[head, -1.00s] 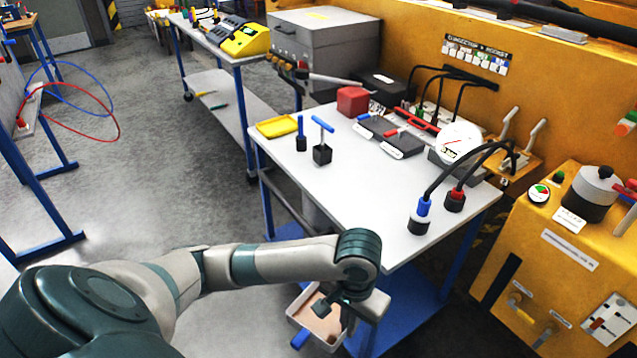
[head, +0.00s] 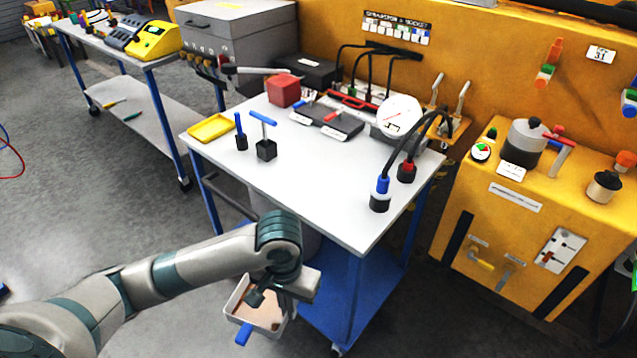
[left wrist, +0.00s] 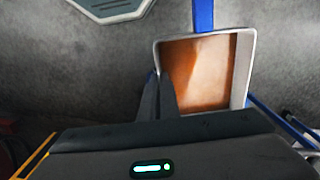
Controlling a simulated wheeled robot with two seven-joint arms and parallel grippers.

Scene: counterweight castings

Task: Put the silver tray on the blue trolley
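The silver tray (head: 231,304) is a shallow, pale-rimmed pan with a brown inside and a blue handle. In the left wrist view, the tray (left wrist: 250,70) has its handle at the top. My left gripper (head: 257,296) is shut on the tray's near wall; its dark fingers meet the rim in the left wrist view (left wrist: 162,85). The tray hangs clear of the floor, at the left of the blue trolley's lower shelf. The blue trolley (head: 325,205) has a pale top, blue legs and a blue lower shelf (head: 345,290). My right gripper is not in view.
On the trolley top stand a yellow tray (head: 211,128), a blue-handled block (head: 266,150), a red box (head: 284,90), a dial gauge (head: 398,117) and cabled plugs (head: 381,198). The top's front middle is clear. A yellow machine (head: 530,215) stands at the right.

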